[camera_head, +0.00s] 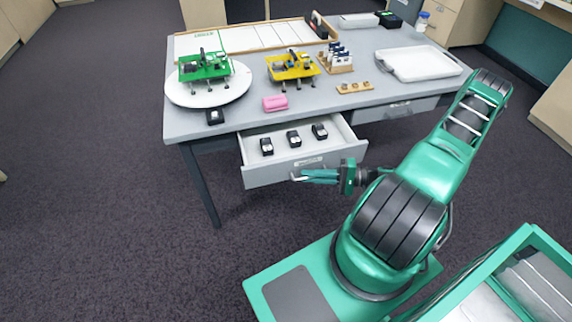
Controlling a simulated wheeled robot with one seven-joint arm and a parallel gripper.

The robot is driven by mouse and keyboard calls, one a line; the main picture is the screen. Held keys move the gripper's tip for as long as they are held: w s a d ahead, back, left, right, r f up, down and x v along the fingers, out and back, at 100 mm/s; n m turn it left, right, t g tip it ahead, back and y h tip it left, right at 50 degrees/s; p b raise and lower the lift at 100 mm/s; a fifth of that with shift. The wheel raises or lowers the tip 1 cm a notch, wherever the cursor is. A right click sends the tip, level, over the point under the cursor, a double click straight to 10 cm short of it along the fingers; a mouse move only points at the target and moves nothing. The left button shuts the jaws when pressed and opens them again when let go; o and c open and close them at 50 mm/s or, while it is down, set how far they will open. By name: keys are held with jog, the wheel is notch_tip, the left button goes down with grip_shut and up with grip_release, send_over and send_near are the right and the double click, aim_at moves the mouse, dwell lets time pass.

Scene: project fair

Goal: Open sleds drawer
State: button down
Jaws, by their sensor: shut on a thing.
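The sleds drawer (270,176) is a grey-fronted drawer under the left part of the table. It is pulled out, and its white inside shows several small black blocks (293,139) in a row. A pale label sits on its front. My gripper (298,177) is at the drawer's front, just below the label, and is shut on the drawer's handle. The handle is mostly hidden by the fingers. My green arm reaches in from the right.
The grey table (385,99) carries a green model (205,68) on a white disc, a yellow model (292,68), a pink block (275,103) and a white tray (420,64). A second drawer (397,108) on the right is shut. Dark carpet in front left is clear.

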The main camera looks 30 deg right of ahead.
jog(key=s+a, duration=0.1)
jog(key=s, duration=0.6)
jog(key=shift+a+f, duration=0.1)
jog(key=c, duration=2)
grip_release()
jog(key=shift+o, duration=0.8)
jog(key=v, duration=1)
jog(key=shift+s+d, duration=0.2)
jog(key=shift+d, duration=0.05)
